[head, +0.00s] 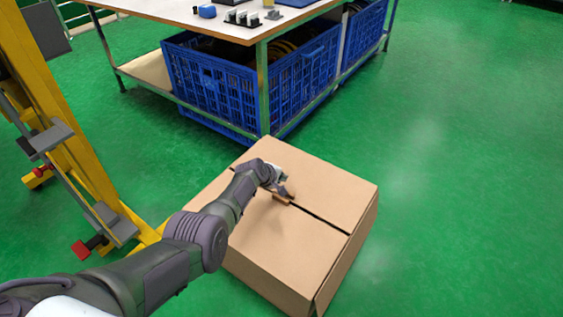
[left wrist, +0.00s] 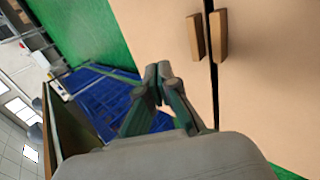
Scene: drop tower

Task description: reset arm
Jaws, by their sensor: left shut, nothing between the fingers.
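My left arm reaches in from the left in the head view, and its gripper (head: 283,190) is over the top of a closed cardboard box (head: 315,185). The box stands on the green floor, with a dark seam between its top flaps. Small brown handle-like pieces (left wrist: 207,37) sit on either side of the seam in the left wrist view. My left gripper also shows in the left wrist view (left wrist: 158,72), with its fingers together and empty, apart from these pieces. I cannot tell whether it touches the box. My right gripper is not in view.
A workbench (head: 170,10) with small items on top stands behind the box. Blue crates (head: 210,85) sit on its lower shelf. A yellow frame (head: 65,110) stands at the left. The green floor on the right is clear.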

